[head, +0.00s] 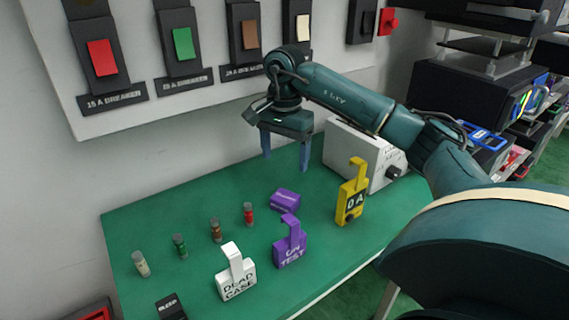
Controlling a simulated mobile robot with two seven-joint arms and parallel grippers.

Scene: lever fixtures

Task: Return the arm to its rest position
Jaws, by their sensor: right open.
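My right arm reaches in from the right over the green table (150,225). My right gripper (286,158) points down above the back of the table, near the wall panel. Its two blue-grey fingers are apart with nothing between them. It is beside the grey box with a knob (345,150) and above and behind the purple block (285,199). My left gripper does not show.
The wall panel (70,75) carries breakers with red (102,58), green (183,43), brown and cream levers. On the table stand white (236,281), purple (290,246) and yellow (350,198) tags and several small capped cylinders (180,246). The left rear tabletop is clear.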

